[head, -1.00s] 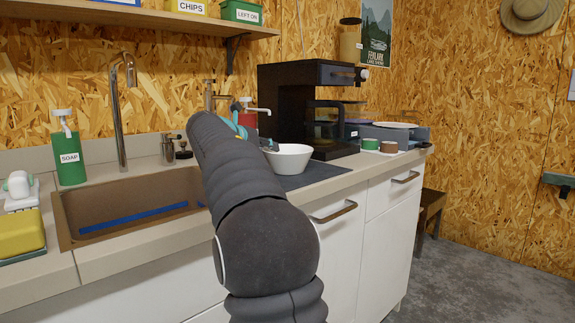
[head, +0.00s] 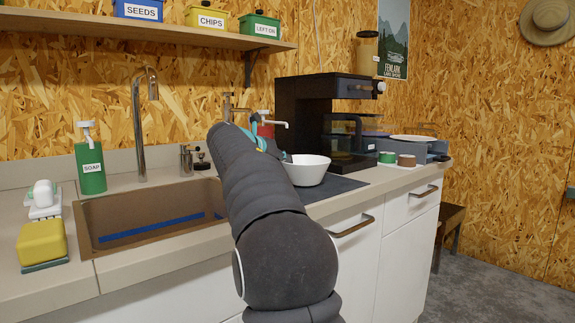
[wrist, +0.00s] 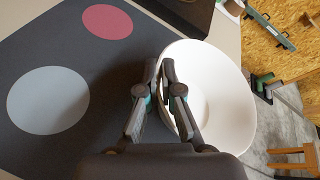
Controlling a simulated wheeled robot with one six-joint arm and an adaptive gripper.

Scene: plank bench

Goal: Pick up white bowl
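The white bowl (head: 307,171) sits on the dark mat at the right of the counter, just in front of the black coffee machine. In the wrist view the bowl (wrist: 222,100) fills the right of centre. My gripper (wrist: 159,68) is at the bowl's left rim, one finger outside the wall and the other inside. The fingers are close together, with the rim pinched between them. In the head view my arm hides part of the bowl's left side and most of the gripper. The bowl looks upright and empty; no clear gap shows under it.
The dark mat (wrist: 40,50) has a pale and a red circle. The coffee machine (head: 305,105) stands right behind the bowl. The sink (head: 150,215), green soap bottle (head: 90,165) and yellow sponge (head: 41,242) lie left. Small cups (head: 406,160) and a plate (head: 413,138) are at right.

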